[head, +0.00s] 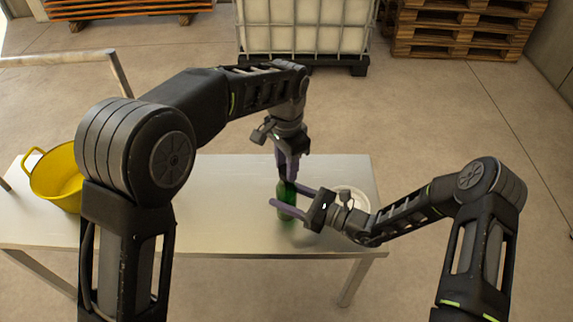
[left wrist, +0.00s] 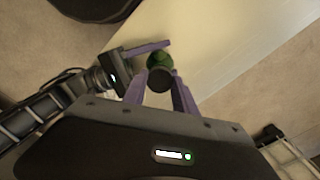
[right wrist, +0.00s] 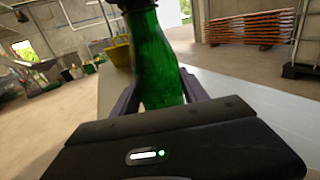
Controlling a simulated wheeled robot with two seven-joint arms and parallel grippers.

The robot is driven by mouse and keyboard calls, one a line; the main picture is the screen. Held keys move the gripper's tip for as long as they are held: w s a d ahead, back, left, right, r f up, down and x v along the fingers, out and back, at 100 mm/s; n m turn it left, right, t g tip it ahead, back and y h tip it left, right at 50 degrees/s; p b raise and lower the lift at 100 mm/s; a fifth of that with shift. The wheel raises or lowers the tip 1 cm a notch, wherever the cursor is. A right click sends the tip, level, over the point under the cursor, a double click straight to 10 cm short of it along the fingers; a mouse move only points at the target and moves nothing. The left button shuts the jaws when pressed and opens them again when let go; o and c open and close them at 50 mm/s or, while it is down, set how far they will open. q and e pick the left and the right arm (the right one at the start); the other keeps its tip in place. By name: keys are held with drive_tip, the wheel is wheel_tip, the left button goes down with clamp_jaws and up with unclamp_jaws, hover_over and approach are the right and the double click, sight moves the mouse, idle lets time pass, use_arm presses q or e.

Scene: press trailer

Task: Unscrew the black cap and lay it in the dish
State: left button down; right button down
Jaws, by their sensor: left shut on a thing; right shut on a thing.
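The green bottle (head: 287,203) stands upright at the table. My right gripper (head: 283,196) is shut on its body, a finger on each side, and the green glass fills the right wrist view (right wrist: 158,60) between the fingers (right wrist: 160,100). My left gripper (head: 288,178) points down from above at the bottle's top. In the left wrist view, its fingers (left wrist: 160,88) are shut on the round black cap (left wrist: 160,78). The cap's dark lower edge touches the bottle's top in the right wrist view (right wrist: 136,4). The white dish (head: 352,200) lies right of the bottle, partly hidden by my right gripper.
The pale table (head: 220,190) is clear left of the bottle. A yellow tub (head: 58,178) stands at its left end. A caged white tank (head: 303,28) and wooden pallets (head: 455,25) stand on the floor behind.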

use_arm(q)
drive_tip(key=n, duration=0.5)
drive_tip(key=shift+n, duration=0.3)
drive_tip(key=n, duration=0.2)
drive_tip(key=shift+n, duration=0.4)
drive_tip(key=n, duration=1.3)
drive_tip(key=shift+n, duration=0.3)
drive_tip(key=n, duration=0.7)
drive_tip(key=shift+r, duration=0.2)
drive_tip(key=shift+r, duration=0.95)
drive_tip(key=shift+r, duration=0.15)
